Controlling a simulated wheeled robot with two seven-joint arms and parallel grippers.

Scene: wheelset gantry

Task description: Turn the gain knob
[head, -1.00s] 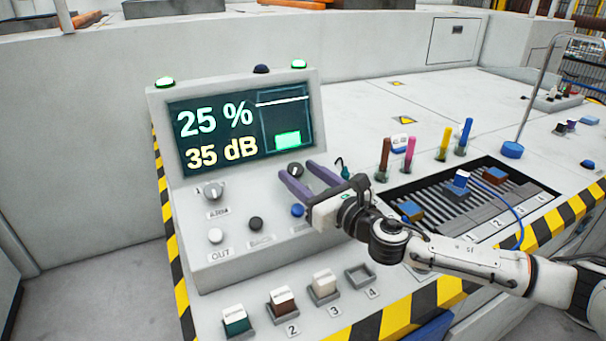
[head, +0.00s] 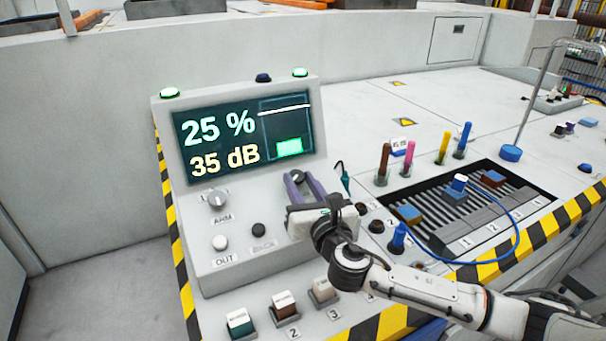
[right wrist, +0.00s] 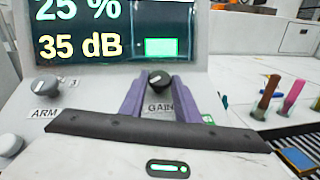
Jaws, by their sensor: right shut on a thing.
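The gain knob (head: 297,177) is a small dark round knob on the sloped console face below the screen's right part. It also shows in the right wrist view (right wrist: 159,79), above the label "GAIN". My right gripper (head: 302,181) has its purple fingers on either side of this knob and is shut on it; its fingers show in the right wrist view (right wrist: 158,84). The screen (head: 245,137) reads 25 % and 35 dB, with a green block at its lower right. My left gripper is not in view.
The grey ARM knob (head: 217,199) and the OUT (head: 220,242) and BACK (head: 258,229) buttons sit left of my gripper. A blue plug (head: 398,238) with a cable stands to the right, near a ribbed tray (head: 525,184) and several coloured rods. Labelled blocks line the front ledge.

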